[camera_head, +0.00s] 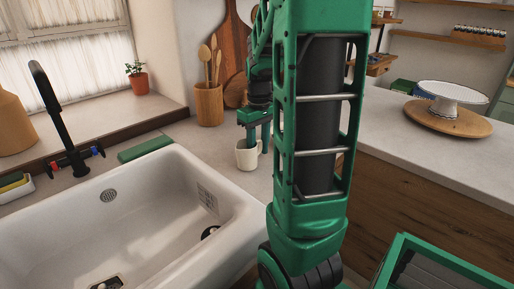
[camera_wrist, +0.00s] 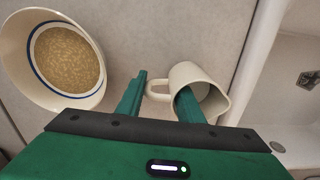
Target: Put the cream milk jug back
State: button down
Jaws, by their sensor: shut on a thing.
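The cream milk jug (camera_head: 246,156) is upright on or just above the counter, beyond the sink's far right corner; I cannot tell if its base touches. My gripper (camera_head: 254,133) comes down on it from above. In the wrist view, the jug (camera_wrist: 213,78) has its handle pointing left and its mouth facing the camera. My gripper (camera_wrist: 163,84) has one finger inside the jug's mouth and the other outside, by the handle. It is shut on the jug's wall and handle side. The inner fingertip is hidden inside the jug.
The white sink (camera_head: 150,190) lies left of the jug. A wooden utensil pot (camera_head: 209,104) and cutting boards stand behind. In the wrist view, a large cream bowl of grain (camera_wrist: 14,50) is at left.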

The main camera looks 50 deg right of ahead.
jog(key=shift+f, duration=0.1)
jog(key=c, duration=1.2)
grip_release()
notch_tip(320, 180, up, 12)
jog(key=shift+r, duration=0.1)
